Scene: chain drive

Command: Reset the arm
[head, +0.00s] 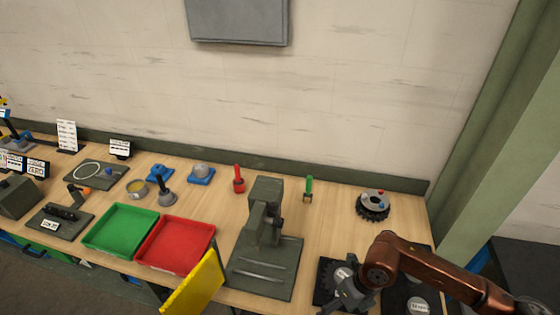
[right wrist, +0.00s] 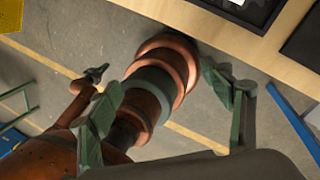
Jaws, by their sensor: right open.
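My right arm comes in from the right in the head view, over the front right of the bench. Its right gripper (head: 343,296) is low in the picture, over or beside a dark pad that it partly covers. In the right wrist view the two green-grey fingers of the right gripper (right wrist: 166,88) stand wide apart with nothing held between them. Below them are the floor and copper-coloured parts of my own body.
The wooden bench (head: 325,235) carries a grey press fixture (head: 265,255), a red tray (head: 176,246), a green tray (head: 120,229) and a dark toothed part (head: 372,205). A yellow panel (head: 196,286) rises at the front edge.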

